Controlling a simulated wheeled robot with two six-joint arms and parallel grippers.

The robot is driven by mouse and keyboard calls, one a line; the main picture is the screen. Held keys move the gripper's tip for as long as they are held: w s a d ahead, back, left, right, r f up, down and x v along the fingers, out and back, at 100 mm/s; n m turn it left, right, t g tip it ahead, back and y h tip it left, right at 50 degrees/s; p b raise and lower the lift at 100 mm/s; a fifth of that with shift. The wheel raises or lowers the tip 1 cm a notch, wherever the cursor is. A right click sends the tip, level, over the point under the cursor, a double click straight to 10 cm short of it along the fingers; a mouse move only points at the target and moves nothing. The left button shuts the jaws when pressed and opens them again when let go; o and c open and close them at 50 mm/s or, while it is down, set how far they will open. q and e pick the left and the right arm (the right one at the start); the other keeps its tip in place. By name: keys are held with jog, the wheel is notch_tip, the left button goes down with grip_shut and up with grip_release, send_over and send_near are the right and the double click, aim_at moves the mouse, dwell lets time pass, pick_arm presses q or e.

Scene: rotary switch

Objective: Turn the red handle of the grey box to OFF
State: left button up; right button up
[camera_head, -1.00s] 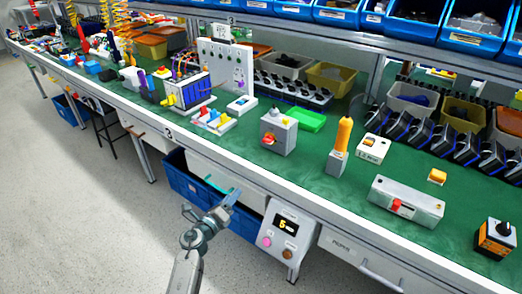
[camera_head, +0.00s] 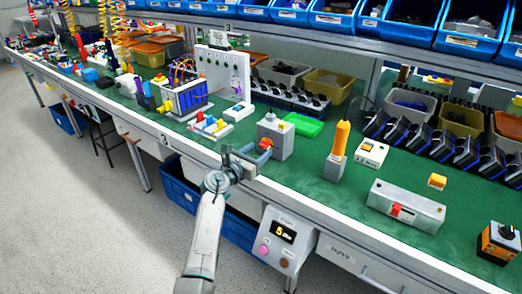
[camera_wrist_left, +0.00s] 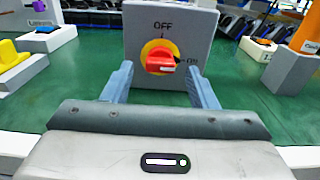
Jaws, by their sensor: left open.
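The grey box (camera_head: 281,138) stands on the green bench top near its front edge. Its red handle (camera_head: 265,144) is on the face towards me. In the left wrist view the red handle (camera_wrist_left: 158,60) sits on a yellow disc, with OFF printed above and ON at the right. Its white mark is towards the right, on the ON side. My left gripper (camera_head: 256,156) is open and empty in front of the box. In the left wrist view its two fingers stand left and right of the handle, with gaps. My right gripper is not in view.
A green tray (camera_head: 304,124) lies behind the box. A grey block with an orange handle (camera_head: 340,140) stands to its right, and small coloured switches (camera_head: 210,125) to its left. The bench's front edge (camera_head: 290,190) runs below my gripper.

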pick_arm(q)
jog(key=shift+w+d, duration=0.35)
jog(key=shift+w, duration=0.15)
jog(key=shift+w+d, duration=0.3)
jog(key=shift+w, duration=0.15)
jog(key=c, duration=1)
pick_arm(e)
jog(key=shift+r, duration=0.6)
pick_arm(q)
jog(key=n+p, duration=0.2)
jog(key=shift+r+p, duration=0.15)
jog(key=shift+p, duration=0.25)
jog(key=n+p, duration=0.1)
jog(key=n, duration=0.1)
jog(key=n+p, duration=0.1)
jog(key=p, duration=0.1)
jog(key=shift+f+n, duration=0.2)
jog(key=shift+n, duration=0.2)
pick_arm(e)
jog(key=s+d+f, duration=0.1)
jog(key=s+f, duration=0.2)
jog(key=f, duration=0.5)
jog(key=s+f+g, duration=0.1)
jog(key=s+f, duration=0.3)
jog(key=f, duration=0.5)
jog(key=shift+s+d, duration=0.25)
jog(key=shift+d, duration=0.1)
pick_arm(q)
jog(key=o, duration=1)
